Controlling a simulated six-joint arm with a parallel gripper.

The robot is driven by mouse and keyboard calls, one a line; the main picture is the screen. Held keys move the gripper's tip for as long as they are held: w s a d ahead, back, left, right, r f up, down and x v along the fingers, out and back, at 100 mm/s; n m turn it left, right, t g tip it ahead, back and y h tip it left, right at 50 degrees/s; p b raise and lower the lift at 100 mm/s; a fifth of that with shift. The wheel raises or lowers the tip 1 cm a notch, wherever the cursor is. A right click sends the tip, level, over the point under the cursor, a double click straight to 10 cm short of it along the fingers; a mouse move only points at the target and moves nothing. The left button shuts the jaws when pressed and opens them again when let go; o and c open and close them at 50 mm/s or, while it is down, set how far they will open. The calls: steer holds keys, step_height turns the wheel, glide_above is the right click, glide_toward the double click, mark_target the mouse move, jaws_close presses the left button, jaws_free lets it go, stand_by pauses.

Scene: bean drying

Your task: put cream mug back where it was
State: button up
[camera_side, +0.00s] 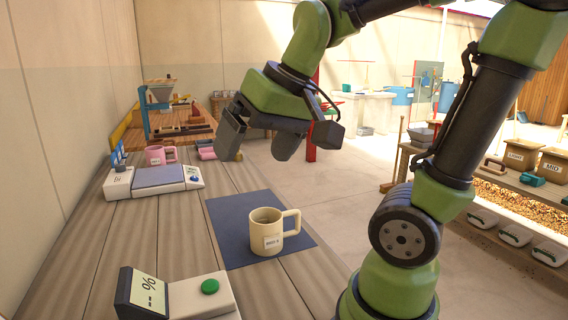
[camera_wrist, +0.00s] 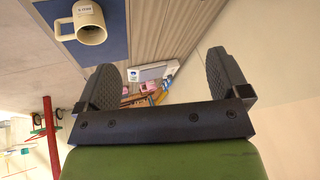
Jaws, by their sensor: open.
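The cream mug (camera_side: 265,232) stands upright on a dark blue mat (camera_side: 229,211) on the wooden table. It has a small label on its front and its handle points right in the side view. In the wrist view the mug (camera_wrist: 88,22) shows at the upper left on the blue mat (camera_wrist: 112,47). My gripper (camera_side: 262,150) is open and empty, raised above the table beyond the mug and apart from it. In the wrist view its two fingers (camera_wrist: 165,80) are spread wide with nothing held between them.
A white scale with a grey plate (camera_side: 160,179) stands at the left, with a pink mug (camera_side: 160,155) behind it. A meter with a green button (camera_side: 210,287) sits at the front. A wooden table (camera_side: 90,234) surface lies clear between them. A wall borders the left side.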

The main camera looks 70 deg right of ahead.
steer(key=s+a+n+t+y, duration=0.1)
steer(key=s+a, duration=0.3)
steer(key=s, duration=0.1)
steer(key=shift+s+a+f+t+y, duration=0.25)
steer(key=shift+s+a+t+y, duration=0.05)
steer(key=shift+s, duration=0.05)
stand_by(1.1)
